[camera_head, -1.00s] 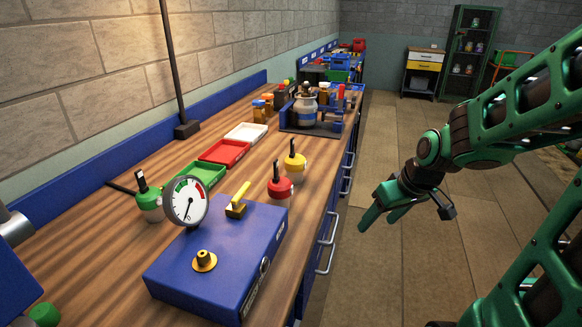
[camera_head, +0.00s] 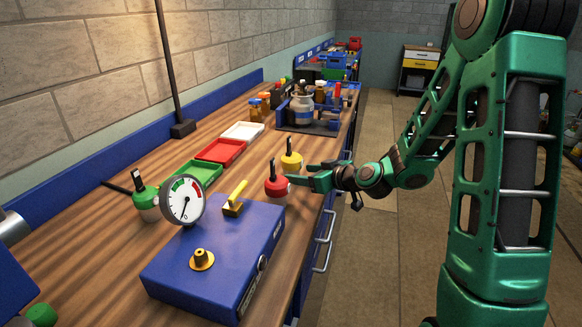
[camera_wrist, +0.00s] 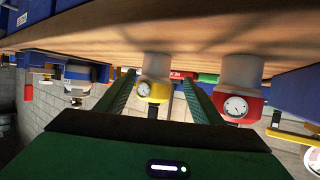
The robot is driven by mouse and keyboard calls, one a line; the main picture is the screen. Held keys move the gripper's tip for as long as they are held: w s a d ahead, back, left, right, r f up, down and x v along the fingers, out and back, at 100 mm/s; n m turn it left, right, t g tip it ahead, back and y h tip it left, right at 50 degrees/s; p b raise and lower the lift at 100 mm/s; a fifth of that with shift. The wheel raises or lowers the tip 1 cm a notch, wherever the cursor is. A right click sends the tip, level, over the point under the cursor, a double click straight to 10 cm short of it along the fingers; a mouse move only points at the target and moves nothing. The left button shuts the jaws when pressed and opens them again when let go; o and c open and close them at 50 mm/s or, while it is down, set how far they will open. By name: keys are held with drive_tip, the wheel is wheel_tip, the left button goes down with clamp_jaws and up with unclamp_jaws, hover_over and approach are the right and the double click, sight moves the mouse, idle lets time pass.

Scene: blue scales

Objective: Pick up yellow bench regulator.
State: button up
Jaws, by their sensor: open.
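The yellow bench regulator (camera_head: 291,160) stands upright on the wooden bench near its front edge, with a pale base and a dark stem. My gripper (camera_head: 310,175) is open and empty, just right of it, fingers pointing left over the bench edge. In the wrist view, which is upside down, the yellow regulator (camera_wrist: 155,91) and its gauge appear between the two open fingers (camera_wrist: 160,79). I cannot tell whether the fingertips reach around it.
A red regulator (camera_head: 277,183) stands close beside the yellow one; in the wrist view it (camera_wrist: 239,101) is just outside the right finger. A blue gauge box (camera_head: 225,250) stands nearer. Green, red (camera_head: 219,150) and white trays lie behind. A green regulator (camera_head: 146,198) stands left.

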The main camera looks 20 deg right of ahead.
sight(291, 171)
drive_tip(key=shift+d+x, duration=0.2)
drive_tip(key=shift+x, duration=1.6)
drive_tip(key=shift+d+x, duration=0.15)
drive_tip(key=shift+x, duration=1.7)
drive_tip(key=shift+w, duration=0.15)
drive_tip(key=c, duration=1.2)
drive_tip(key=shift+c, duration=0.8)
drive_tip(key=shift+r, duration=0.1)
